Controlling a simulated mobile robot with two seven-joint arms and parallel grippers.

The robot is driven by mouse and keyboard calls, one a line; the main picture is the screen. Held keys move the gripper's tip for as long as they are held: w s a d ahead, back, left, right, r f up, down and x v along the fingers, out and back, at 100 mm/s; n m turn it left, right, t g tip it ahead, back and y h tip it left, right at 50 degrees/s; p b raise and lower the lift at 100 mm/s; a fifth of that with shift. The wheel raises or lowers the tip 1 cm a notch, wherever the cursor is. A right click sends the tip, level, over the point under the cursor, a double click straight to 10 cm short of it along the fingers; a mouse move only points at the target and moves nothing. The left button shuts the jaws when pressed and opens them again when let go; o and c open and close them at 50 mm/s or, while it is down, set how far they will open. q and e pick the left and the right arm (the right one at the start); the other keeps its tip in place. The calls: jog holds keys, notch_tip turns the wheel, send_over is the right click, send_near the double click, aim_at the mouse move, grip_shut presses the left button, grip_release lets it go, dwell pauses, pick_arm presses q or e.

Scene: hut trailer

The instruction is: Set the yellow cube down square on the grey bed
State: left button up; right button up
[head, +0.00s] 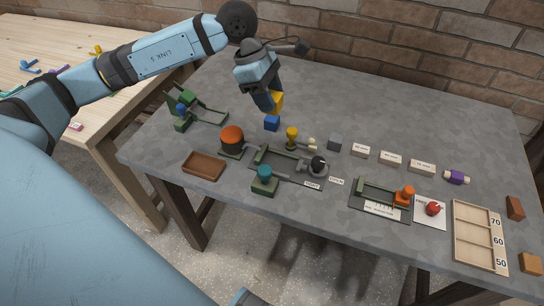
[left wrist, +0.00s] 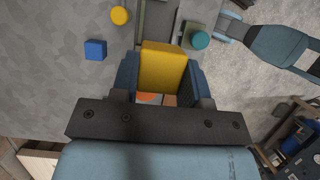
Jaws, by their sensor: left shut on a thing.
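My left gripper (head: 270,101) is shut on the yellow cube (head: 277,103), above the grey table behind the middle fixture. The yellow cube also shows between both fingers in the left wrist view (left wrist: 163,68), and its underside is hidden.
A blue cube (head: 272,123), a yellow knob (head: 292,137) and an orange dome (head: 232,139) stand near the gripper. A teal knob (head: 264,174) is in front. A brown tray (head: 203,166) lies front left. The table's back right is clear.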

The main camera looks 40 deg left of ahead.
pick_arm(q)
send_over(274, 161)
jog(key=a, duration=0.1)
jog(key=f, duration=1.3)
jog(key=shift+s+a, duration=0.1)
jog(key=shift+s, duration=0.1)
jog(key=shift+f+b, duration=0.3)
jog(key=shift+f, duration=2.35)
jog(key=shift+f, duration=0.1)
jog(key=o, duration=0.5)
jog(key=shift+o, duration=0.6)
